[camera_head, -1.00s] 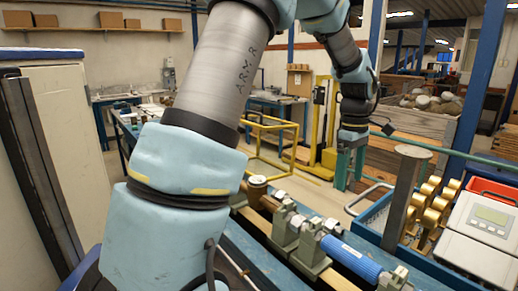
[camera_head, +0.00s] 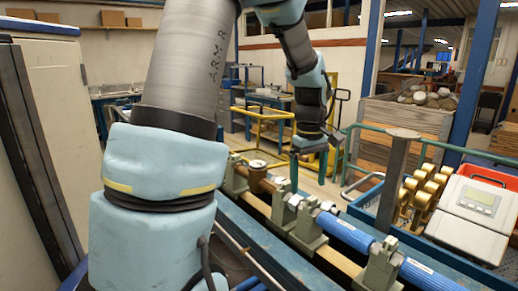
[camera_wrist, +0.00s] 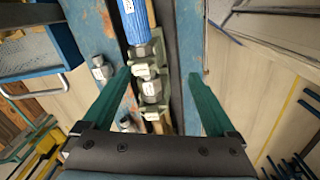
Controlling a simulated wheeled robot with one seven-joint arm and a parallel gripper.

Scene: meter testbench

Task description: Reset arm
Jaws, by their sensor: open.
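My gripper (camera_head: 308,172) hangs from my arm above the testbench rail in the head view. In the wrist view its two green fingers (camera_wrist: 160,88) are spread wide, with nothing held between them. Below and between the fingers lies the rail with a grey metal fitting (camera_wrist: 151,90) and a blue cylinder (camera_wrist: 135,22) joined in line. In the head view the blue cylinder (camera_head: 346,232) lies along the bench, to the right of my gripper.
A blue crate (camera_head: 372,208) with brass meters (camera_head: 424,190) stands at the right, beside a grey device with a display (camera_head: 476,208). An upright post (camera_head: 396,175) rises near the crate. A yellow frame (camera_head: 266,125) stands behind the bench.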

